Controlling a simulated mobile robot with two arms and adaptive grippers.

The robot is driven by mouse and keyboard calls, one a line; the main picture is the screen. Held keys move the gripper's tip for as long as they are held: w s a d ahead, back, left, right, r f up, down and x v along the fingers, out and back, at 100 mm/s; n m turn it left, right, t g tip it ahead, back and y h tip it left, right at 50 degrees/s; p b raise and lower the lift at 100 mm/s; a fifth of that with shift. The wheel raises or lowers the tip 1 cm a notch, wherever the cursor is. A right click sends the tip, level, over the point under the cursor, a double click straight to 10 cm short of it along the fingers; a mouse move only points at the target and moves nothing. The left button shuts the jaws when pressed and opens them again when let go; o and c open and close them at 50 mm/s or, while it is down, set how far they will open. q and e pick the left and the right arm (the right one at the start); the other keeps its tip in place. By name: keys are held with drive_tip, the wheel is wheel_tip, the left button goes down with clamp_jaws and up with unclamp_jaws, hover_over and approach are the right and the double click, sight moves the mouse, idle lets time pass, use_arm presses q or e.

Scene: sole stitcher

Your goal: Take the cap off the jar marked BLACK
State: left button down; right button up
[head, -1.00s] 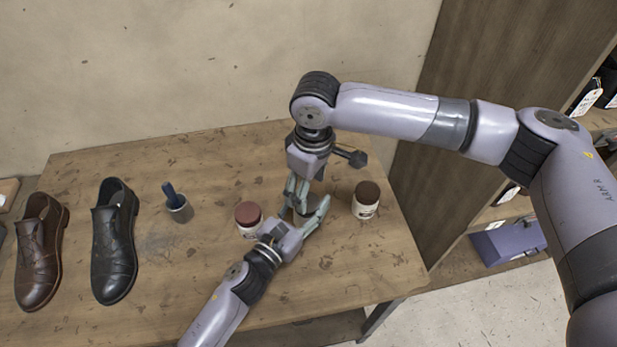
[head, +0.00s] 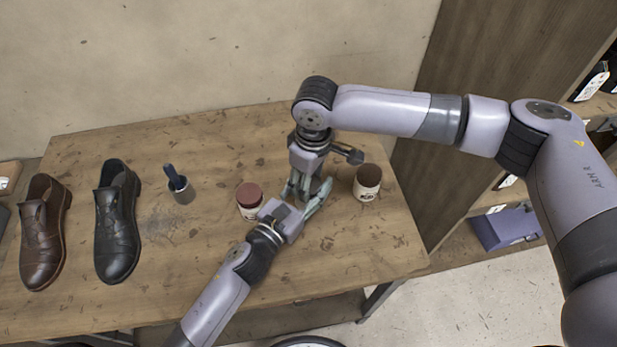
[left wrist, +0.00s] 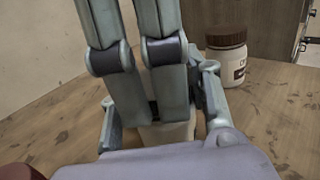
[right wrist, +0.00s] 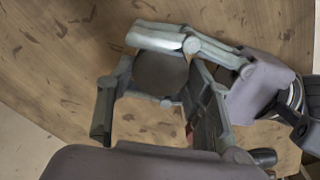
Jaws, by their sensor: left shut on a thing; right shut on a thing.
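A jar with a dark round cap stands on the table between both grippers. In the head view the fingers mostly hide it. In the left wrist view part of its pale body (left wrist: 178,132) shows between the fingers; its label cannot be read. The dark cap (right wrist: 160,72) shows from above in the right wrist view. My left gripper (head: 308,196) is shut around the jar's body from the side. My right gripper (head: 303,186) comes down from above and is shut on the cap. Whether the cap is loose cannot be told.
A red-capped jar (head: 250,200) stands close left of the grippers, and a brown-capped jar (head: 367,183) to the right. The front right of the table is clear.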

use_arm(q)
drive_tip(key=shift+s+f, duration=0.1)
drive_tip(key=shift+f, duration=0.25)
use_arm(e)
drive_tip(key=c, duration=0.7)
drive_tip(key=o, duration=1.3)
drive_tip(key=r, duration=0.7)
drive_tip(key=shift+s+d+r, duration=0.25)
drive_tip(key=shift+d+r, duration=0.1)
drive_tip(key=shift+c, duration=0.4)
drive_tip(key=shift+w+a+f, duration=0.1)
drive_tip(key=shift+a+f, duration=0.05)
drive_tip(key=shift+f, duration=1.8)
drive_tip(key=shift+a+f, duration=0.1)
drive_tip(key=shift+f, duration=1.85)
drive_tip(key=shift+c, duration=0.3)
drive_tip(key=c, duration=1.1)
drive_tip(key=o, duration=1.3)
drive_tip(key=shift+c, duration=0.2)
